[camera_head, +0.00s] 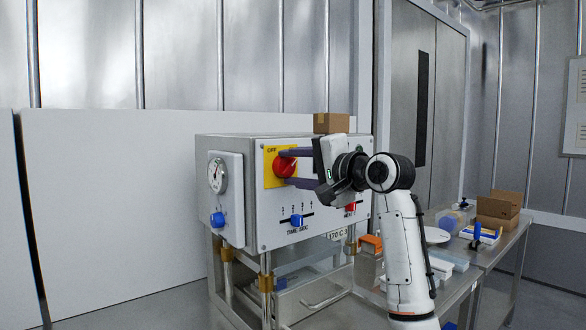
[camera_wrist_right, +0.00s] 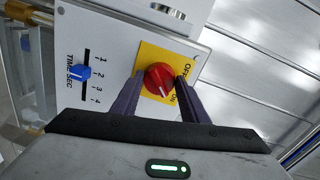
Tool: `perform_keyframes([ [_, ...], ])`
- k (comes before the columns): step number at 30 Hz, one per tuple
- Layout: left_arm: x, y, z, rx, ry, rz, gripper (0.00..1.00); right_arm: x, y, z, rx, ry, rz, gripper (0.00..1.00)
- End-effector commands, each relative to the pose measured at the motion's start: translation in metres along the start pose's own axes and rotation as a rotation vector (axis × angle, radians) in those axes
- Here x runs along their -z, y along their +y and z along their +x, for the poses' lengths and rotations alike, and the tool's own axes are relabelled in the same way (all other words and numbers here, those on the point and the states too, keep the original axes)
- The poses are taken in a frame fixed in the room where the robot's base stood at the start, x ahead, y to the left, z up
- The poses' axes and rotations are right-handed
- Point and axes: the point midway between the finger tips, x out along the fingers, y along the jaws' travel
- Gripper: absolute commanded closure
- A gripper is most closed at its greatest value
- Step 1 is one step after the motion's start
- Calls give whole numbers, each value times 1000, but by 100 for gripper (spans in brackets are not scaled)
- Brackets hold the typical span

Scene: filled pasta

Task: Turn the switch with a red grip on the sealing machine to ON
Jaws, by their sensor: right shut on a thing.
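The switch with a red grip (camera_head: 285,167) sits on a yellow plate on the front of the grey sealing machine (camera_head: 263,222). The plate has an OFF label at its upper left in the head view. The red grip also shows in the right wrist view (camera_wrist_right: 158,79), with a white mark on its face near the ON label. My right gripper (camera_head: 290,168) has its two dark fingers on either side of the red grip and is shut on it. The gripper hides part of the panel to the right. My left gripper is not in view.
A blue time slider (camera_head: 296,221) lies below the switch. A dial and a blue knob (camera_head: 218,219) are on the machine's left side. A small cardboard box (camera_head: 331,122) stands on top. A steel table at right holds several trays and an open box (camera_head: 497,210).

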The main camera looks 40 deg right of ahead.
Motion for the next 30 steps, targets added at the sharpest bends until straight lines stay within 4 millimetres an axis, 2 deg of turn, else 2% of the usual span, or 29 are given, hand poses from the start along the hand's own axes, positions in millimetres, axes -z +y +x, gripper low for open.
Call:
perform_keyframes([
  [12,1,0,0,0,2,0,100,0,1,0,-2,-1,12,82],
  [13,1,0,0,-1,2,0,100,0,1,0,-2,-1,12,58],
  [16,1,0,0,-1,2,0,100,0,1,0,-2,-1,11,41],
  [26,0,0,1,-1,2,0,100,0,1,-2,0,0,8,41],
  [30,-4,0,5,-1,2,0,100,0,2,-17,1,2,7,41],
])
